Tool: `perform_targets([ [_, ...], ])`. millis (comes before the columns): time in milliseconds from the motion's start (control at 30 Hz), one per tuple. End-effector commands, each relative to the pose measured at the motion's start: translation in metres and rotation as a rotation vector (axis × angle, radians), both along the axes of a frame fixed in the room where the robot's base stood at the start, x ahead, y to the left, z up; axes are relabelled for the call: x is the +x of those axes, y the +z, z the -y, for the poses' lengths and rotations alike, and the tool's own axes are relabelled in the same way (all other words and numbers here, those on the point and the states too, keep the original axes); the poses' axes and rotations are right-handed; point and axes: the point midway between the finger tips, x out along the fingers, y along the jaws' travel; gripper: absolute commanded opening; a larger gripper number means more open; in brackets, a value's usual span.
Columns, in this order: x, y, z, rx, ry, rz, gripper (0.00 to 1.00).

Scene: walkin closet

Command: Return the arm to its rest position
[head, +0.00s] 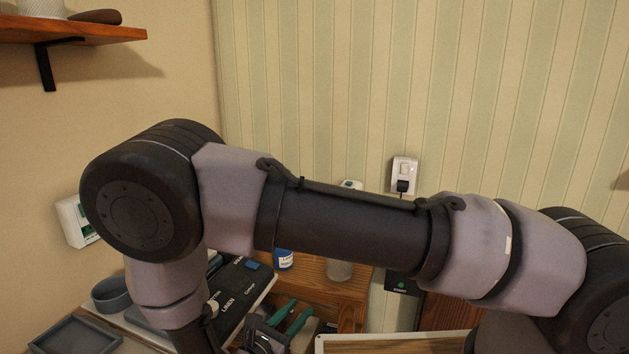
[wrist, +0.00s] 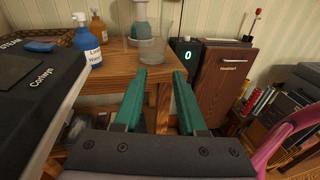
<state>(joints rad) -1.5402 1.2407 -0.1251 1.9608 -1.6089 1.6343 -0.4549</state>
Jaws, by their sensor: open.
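My gripper (wrist: 160,98) shows in the wrist view with its two green fingers spread apart and nothing between them. The fingers point toward the front of a wooden table (wrist: 118,68). In the head view my arm spans the picture from the lower left to the right edge, and my gripper's green fingers (head: 288,318) show low down, partly hidden by the arm. A dark box (wrist: 35,85) with lettering lies to the left of the fingers in the wrist view.
A wooden shelf (head: 65,30) is on the left wall. A grey tray (head: 76,338) lies at lower left. A wall socket (head: 404,175) is behind the arm.

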Motion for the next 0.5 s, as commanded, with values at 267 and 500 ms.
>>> perform_targets([
  [267,0.023,0.045,0.024,0.166,-0.226,-0.025,0.41],
  [500,0.048,0.110,0.068,0.444,-0.572,-0.041,0.41],
])
